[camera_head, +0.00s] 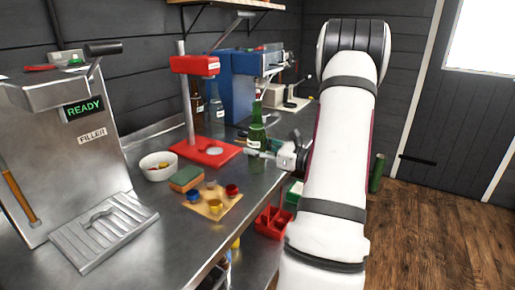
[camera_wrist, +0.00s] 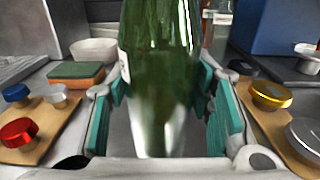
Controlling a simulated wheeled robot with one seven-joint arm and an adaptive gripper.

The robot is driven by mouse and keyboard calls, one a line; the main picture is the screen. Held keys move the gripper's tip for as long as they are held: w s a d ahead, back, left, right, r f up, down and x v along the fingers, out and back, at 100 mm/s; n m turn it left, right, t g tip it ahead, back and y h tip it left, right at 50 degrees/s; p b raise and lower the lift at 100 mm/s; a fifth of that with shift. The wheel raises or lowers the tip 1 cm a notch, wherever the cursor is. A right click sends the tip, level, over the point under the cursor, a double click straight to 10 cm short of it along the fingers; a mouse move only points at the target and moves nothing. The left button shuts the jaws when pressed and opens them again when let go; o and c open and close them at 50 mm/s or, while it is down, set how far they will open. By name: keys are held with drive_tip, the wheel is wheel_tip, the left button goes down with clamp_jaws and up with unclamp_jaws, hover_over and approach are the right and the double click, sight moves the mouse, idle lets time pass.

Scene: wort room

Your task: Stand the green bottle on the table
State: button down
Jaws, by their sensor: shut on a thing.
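The green bottle (camera_head: 257,136) is upright between the fingers of my gripper (camera_head: 262,154), over the right part of the metal table (camera_head: 150,232) near its edge. In the wrist view the bottle (camera_wrist: 160,70) fills the middle, with a white label edge on its left side. The teal finger pads of my gripper (camera_wrist: 168,115) lie on both sides of it, shut on it. Whether its base touches the tabletop cannot be told.
A red stand (camera_head: 207,152) is just left of the bottle, with bottles (camera_head: 217,115) behind. A wooden board (camera_head: 213,201) with coloured caps, a sponge (camera_head: 186,178) and a white bowl (camera_head: 158,165) are nearer. A red crate (camera_head: 272,222) is below the table edge.

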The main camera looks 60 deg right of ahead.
drive_tip(key=c, duration=0.8)
unclamp_jaws()
drive_tip(key=shift+f, duration=0.15)
